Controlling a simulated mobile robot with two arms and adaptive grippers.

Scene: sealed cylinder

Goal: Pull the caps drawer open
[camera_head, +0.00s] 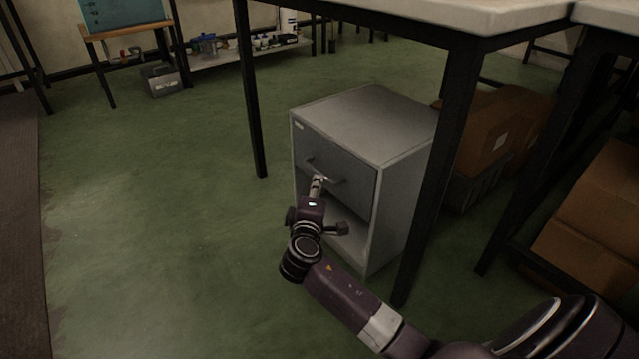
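The caps drawer (352,178) is the upper front of a small grey metal cabinet (375,122) standing under the table. The drawer front looks flush with the cabinet, and a bar handle (325,170) runs across it. Below the drawer is an open shelf space. My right gripper (318,182) is at the handle, its fingertips overlapping it in the head view. The fingers are small here, and I cannot tell whether they are closed around the bar. My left gripper is not in view.
A black table leg (440,165) stands close to the cabinet's right front, near my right arm. Another leg (251,95) stands behind left. Cardboard boxes (492,135) sit at the right. The green floor (165,215) left of the cabinet is clear.

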